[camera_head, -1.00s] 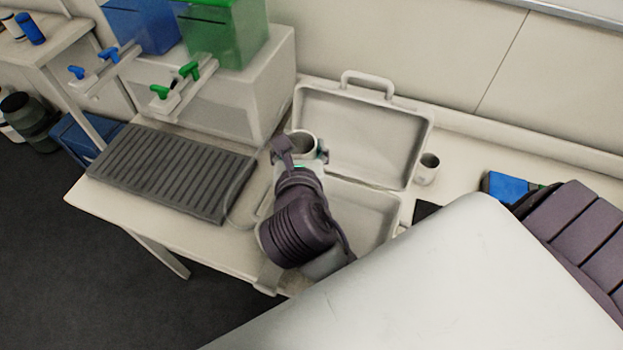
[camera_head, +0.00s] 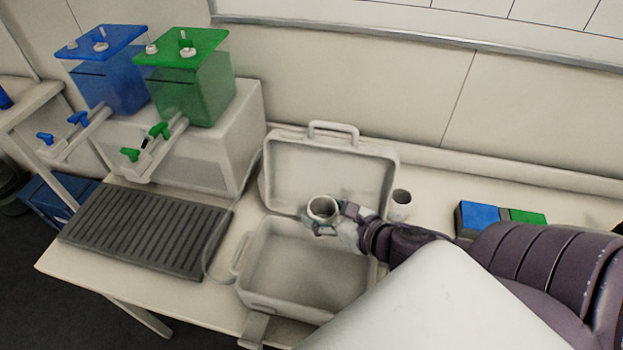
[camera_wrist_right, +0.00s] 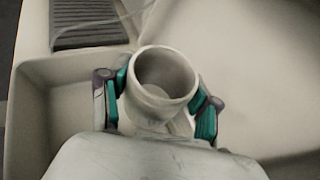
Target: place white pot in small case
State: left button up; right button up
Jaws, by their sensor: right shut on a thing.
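A white pot (camera_head: 322,209) is held upright in my right gripper (camera_head: 326,226). In the right wrist view the pot (camera_wrist_right: 163,80) sits between the two green-padded fingers of the gripper (camera_wrist_right: 160,105), open end up. The small case (camera_head: 256,292) is pale and stands open on the table, its lid (camera_head: 327,168) raised at the back. The pot is above the case, near the hinge side. The base of the case looks empty from here. My left gripper is not in view.
A second white cup (camera_head: 400,204) stands right of the case lid. A dark ribbed tray (camera_head: 145,230) lies left of the case. Blue (camera_head: 110,85) and green (camera_head: 192,92) tanks stand behind it. Blue and green boxes (camera_head: 480,217) lie at the right.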

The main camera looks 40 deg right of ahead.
jog(key=y, duration=0.1)
jog(key=s+n+y, duration=0.1)
jog(key=n, duration=0.1)
jog(key=shift+s+a+f+g+y, duration=0.3)
jog(key=shift+s+f+y, duration=0.05)
jog(key=shift+y, duration=0.05)
jog(key=s+n+y, duration=0.1)
jog(key=n, duration=0.1)
jog(key=p, duration=0.2)
send_over(257, 256)
jog(key=s+d, duration=0.2)
jog(key=s, duration=0.2)
jog(key=shift+g, duration=0.4)
notch_tip(257, 256, down, 7)
jog(key=shift+w+r, duration=0.1)
notch_tip(257, 256, down, 4)
jog(key=shift+y, duration=0.3)
jog(key=shift+f, duration=0.2)
jog(key=o, duration=1.2)
